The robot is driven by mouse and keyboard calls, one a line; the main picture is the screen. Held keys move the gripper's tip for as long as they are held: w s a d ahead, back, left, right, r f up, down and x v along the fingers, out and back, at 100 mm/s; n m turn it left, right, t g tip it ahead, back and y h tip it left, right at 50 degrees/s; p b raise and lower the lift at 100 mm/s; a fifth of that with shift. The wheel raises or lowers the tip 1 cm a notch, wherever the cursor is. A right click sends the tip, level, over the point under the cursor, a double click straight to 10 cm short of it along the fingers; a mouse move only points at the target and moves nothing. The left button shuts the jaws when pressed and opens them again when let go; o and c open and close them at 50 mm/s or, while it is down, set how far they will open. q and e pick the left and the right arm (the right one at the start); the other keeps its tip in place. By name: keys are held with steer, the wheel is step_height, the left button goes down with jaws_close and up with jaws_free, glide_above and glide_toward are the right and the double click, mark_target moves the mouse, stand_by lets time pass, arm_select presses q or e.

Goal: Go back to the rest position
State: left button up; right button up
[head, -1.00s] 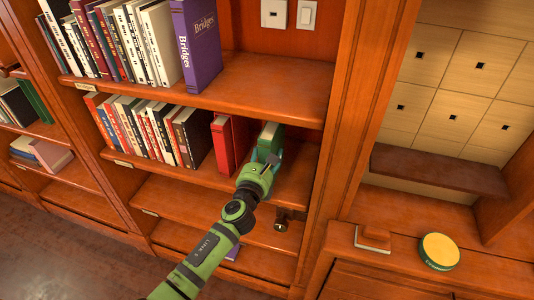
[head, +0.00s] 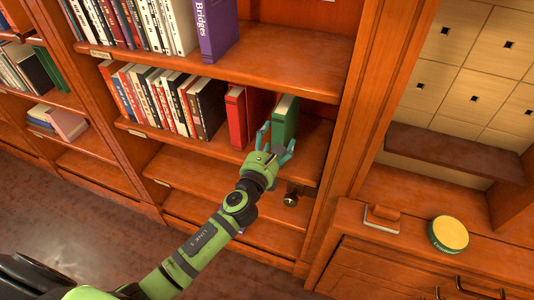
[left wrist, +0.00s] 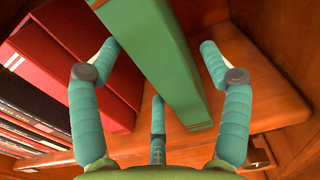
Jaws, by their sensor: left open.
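My left gripper (head: 276,142) is open in front of the middle shelf. In the left wrist view its fingers (left wrist: 157,60) are spread to either side of a green book and look clear of it. The green book (head: 285,120) stands upright on the shelf, with a gap between it and the red books. It also shows in the left wrist view (left wrist: 165,55). My right gripper is in neither view.
Red books (head: 237,118) stand left of the green book, beside a row of several others. The upper shelf (head: 270,75) holds more books, including a purple one (head: 217,28). A round yellow-topped tin (head: 449,235) sits on the right ledge. A dark knob-like object (head: 290,200) is below the gripper.

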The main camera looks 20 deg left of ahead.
arm_select(q)
steer(key=s, duration=0.7)
steer(key=s+a+f+n+g, duration=0.25)
steer(key=s+f+n, duration=0.2)
steer(key=f, duration=0.65)
steer(key=s+a+f+n+g+y, duration=0.1)
steer(key=s+f+n+g, duration=0.4)
steer(key=f, duration=0.6)
steer(key=s+a+f+n+g, duration=0.1)
steer(key=s+f+n+g, duration=0.1)
steer(key=f+n, duration=0.6)
steer(key=s+f+n+g, duration=0.2)
steer(key=s+f+n, duration=0.3)
steer(key=s, duration=0.5)
steer(key=s+a+f+n+g, duration=0.1)
steer(key=s+f+n+g, duration=0.2)
steer(key=s+f+n, duration=0.3)
steer(key=s+f+n+g, duration=0.2)
steer(key=s+f+n, duration=0.3)
steer(key=s, duration=1.1)
step_height(320, 180, down, 3)
steer(key=shift+a+r+p, duration=0.1)
steer(key=shift+a+p, duration=0.2)
steer(key=shift+p, duration=0.05)
steer(key=shift+w+n+g, duration=0.1)
steer(key=shift+n+g, duration=0.15)
